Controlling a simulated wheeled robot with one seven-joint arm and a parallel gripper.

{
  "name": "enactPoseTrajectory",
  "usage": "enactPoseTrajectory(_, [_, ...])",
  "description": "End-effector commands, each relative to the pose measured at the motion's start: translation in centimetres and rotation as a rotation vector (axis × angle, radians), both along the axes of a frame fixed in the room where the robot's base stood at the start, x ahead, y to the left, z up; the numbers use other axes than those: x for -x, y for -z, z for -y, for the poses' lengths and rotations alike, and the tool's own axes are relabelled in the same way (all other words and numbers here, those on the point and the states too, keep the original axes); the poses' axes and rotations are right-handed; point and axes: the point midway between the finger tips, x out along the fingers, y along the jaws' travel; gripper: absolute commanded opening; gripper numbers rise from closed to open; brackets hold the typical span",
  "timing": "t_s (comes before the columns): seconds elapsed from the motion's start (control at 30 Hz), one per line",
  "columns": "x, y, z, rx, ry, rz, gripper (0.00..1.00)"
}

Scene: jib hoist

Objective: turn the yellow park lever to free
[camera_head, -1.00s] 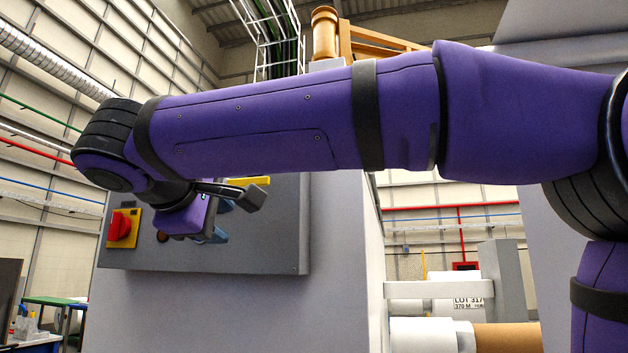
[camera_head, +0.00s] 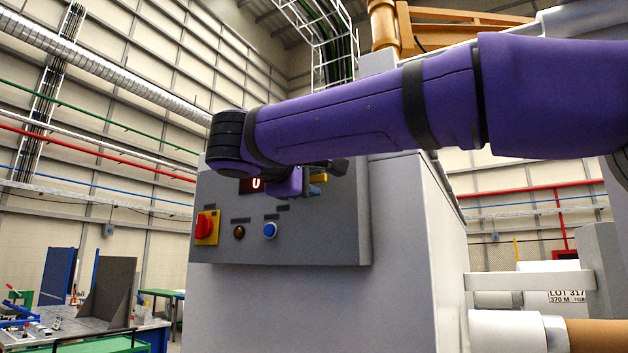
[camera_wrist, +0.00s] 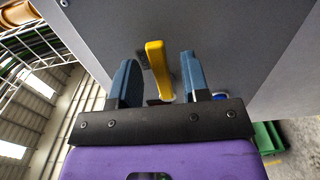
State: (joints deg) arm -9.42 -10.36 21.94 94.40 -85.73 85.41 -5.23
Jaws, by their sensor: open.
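The yellow park lever (camera_wrist: 159,69) stands out from the grey control panel in the wrist view. It lies between the two blue fingers of my gripper (camera_wrist: 161,80), with a gap to each side. My gripper is open and not closed on the lever. In the head view a small part of the yellow lever (camera_head: 319,178) shows beside my gripper (camera_head: 315,188), at the panel's upper right. My own arm and wrist hide most of the lever there. Its lettered positions cannot be read.
The panel (camera_head: 330,235) also carries a red rotary switch on a yellow plate (camera_head: 206,227), a dark amber lamp (camera_head: 239,232), a blue button (camera_head: 270,230) and a partly hidden red display (camera_head: 252,186). White and brown rolls (camera_head: 510,331) lie at the lower right.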

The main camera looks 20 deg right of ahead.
Motion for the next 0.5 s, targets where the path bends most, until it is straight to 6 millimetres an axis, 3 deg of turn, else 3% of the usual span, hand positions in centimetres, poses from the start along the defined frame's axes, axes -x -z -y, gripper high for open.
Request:
enactPoseTrajectory(0.2, [-1.0, 0.0, 1.4, 0.000, 0.001, 0.000, 0.43])
enactPoseTrajectory(0.5, [-1.1, 0.0, 1.5, 0.000, 0.000, 0.000, 0.43])
